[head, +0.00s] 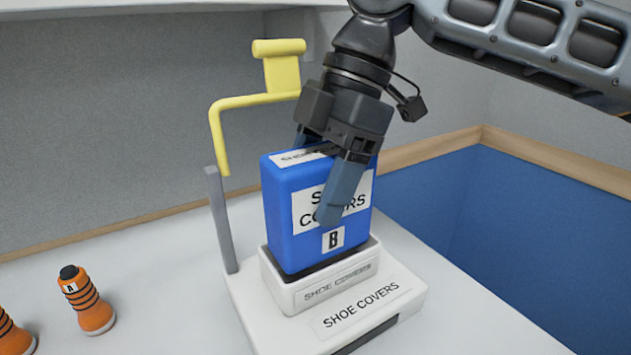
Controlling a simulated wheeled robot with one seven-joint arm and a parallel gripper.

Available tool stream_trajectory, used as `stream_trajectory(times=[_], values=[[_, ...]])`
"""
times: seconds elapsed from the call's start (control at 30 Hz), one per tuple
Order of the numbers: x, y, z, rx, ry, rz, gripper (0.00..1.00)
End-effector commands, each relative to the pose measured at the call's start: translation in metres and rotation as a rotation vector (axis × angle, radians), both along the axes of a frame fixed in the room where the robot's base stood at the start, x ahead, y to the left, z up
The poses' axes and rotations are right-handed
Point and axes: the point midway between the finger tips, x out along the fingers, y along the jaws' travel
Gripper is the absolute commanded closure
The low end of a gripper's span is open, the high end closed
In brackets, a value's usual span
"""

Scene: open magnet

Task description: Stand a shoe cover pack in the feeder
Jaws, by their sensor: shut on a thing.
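A blue shoe cover pack (284,221) with white "SHOE COVERS" labels and a "B" tag is in the middle of the head view. My gripper (335,195) comes from above and is shut on the pack, one finger across its front face and the other behind it, mostly hidden. The pack is upright, its lower end at the mouth of the white feeder (290,297), which is marked "SHOE COVERS". A dark strip shows between the pack and the feeder's front rim. I cannot tell whether the pack touches the feeder's floor.
The feeder's wide base (405,292) sits on a white table (160,285). A grey post (221,220) and a yellow bent bar (250,100) stand at its left and back. Orange bottles (86,300) stand at the lower left. A blue wall panel (530,225) is at right.

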Motion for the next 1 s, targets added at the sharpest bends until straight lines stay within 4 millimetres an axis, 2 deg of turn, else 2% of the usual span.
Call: stream_trajectory(times=[1.0], values=[[0.000,0.000,-0.042,0.001,0.000,0.001,0.74]])
